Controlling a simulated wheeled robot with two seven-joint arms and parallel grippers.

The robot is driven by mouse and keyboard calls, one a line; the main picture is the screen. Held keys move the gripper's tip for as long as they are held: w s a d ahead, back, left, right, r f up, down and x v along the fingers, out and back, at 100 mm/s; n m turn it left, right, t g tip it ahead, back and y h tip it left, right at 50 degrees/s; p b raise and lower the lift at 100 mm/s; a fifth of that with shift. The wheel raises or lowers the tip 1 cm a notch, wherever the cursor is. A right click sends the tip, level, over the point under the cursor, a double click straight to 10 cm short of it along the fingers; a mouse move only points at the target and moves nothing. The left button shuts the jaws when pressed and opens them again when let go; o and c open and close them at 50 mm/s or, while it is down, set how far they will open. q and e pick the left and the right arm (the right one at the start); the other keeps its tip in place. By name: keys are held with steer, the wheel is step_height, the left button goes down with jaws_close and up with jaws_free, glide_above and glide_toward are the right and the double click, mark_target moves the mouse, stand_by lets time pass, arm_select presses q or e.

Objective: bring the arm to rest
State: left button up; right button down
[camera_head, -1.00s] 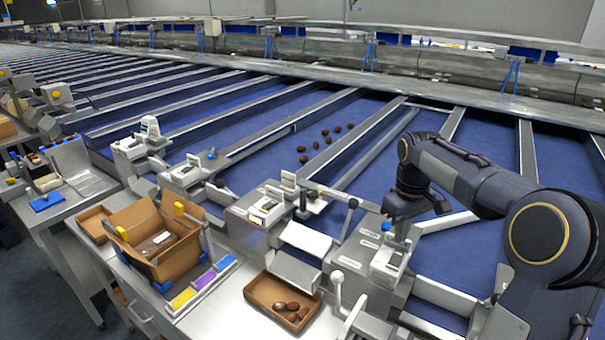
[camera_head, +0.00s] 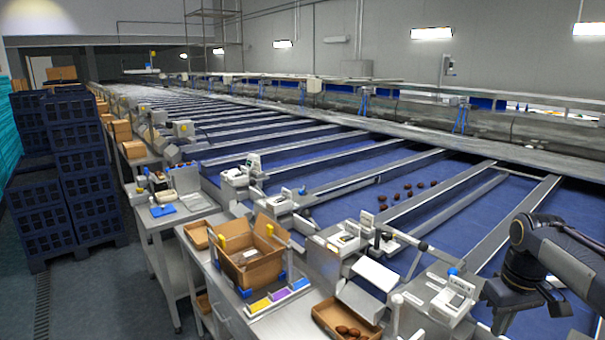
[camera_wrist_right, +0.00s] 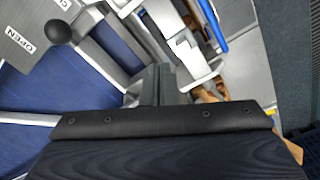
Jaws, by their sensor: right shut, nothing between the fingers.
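My right arm comes in from the right edge in the head view. Its dark wrist hangs low at the lower right, and the right gripper (camera_head: 503,322) points down beside the sorting machine, partly cut off or hidden by the arm. In the right wrist view, the two fingers of this gripper (camera_wrist_right: 157,84) are together with nothing between them. Machine parts and a blue belt lie beyond the fingers. My left gripper is in neither view.
Dates (camera_head: 408,193) lie on the blue belt (camera_head: 345,205). A brown tray (camera_head: 322,315) with dates and a cardboard box (camera_head: 250,272) stand on the bench. A black knob (camera_wrist_right: 59,31) is near the fingers. Dark crates (camera_head: 85,165) are stacked at left.

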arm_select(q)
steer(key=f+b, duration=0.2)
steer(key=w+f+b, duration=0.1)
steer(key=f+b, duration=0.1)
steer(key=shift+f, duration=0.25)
arm_select(e)
steer(key=s+a+f+m+t+y, duration=0.1)
steer(key=s+a+f, duration=0.3)
steer(key=s+a, duration=0.5)
steer(key=s+a+f+m+t+y, duration=0.2)
steer(key=s+a+f+t, duration=0.2)
steer(key=s+a, duration=0.4)
steer(key=s, duration=0.4)
steer(key=shift+a+f+y, duration=0.15)
steer(key=shift+a+y, duration=0.15)
steer(key=shift+a, duration=0.1)
